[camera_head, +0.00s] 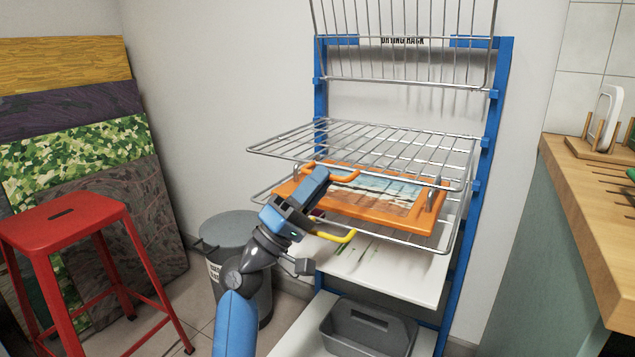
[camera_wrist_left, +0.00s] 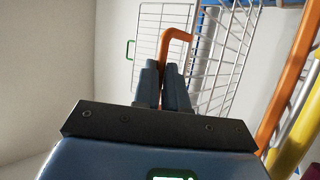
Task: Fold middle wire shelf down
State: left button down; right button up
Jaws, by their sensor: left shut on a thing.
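The middle wire shelf (camera_head: 385,148) extends forward from the blue rack and looks about level. An orange handle (camera_head: 345,177) sits at its front edge. My left gripper (camera_head: 318,178) is shut on this handle at the shelf's front. The left wrist view shows the hooked orange handle (camera_wrist_left: 178,36) between the closed fingers (camera_wrist_left: 163,82). The top wire shelf (camera_head: 405,45) stands folded up against the rack. My right gripper is not in view.
A lower wire shelf with a yellow handle (camera_head: 338,238) holds an orange-framed picture (camera_head: 380,213) just below. A grey caddy (camera_head: 368,330) is at the rack's bottom. A grey bin (camera_head: 228,232) and red stool (camera_head: 65,218) stand left; a wooden counter (camera_head: 590,205) stands right.

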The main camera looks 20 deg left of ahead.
pick_arm(q)
jog(key=c, duration=1.2)
grip_release()
jog(key=shift+w+f, duration=0.25)
jog(key=shift+f, duration=0.25)
jog(key=shift+r, duration=0.15)
jog(key=shift+s, duration=0.1)
jog(key=v, duration=1.1)
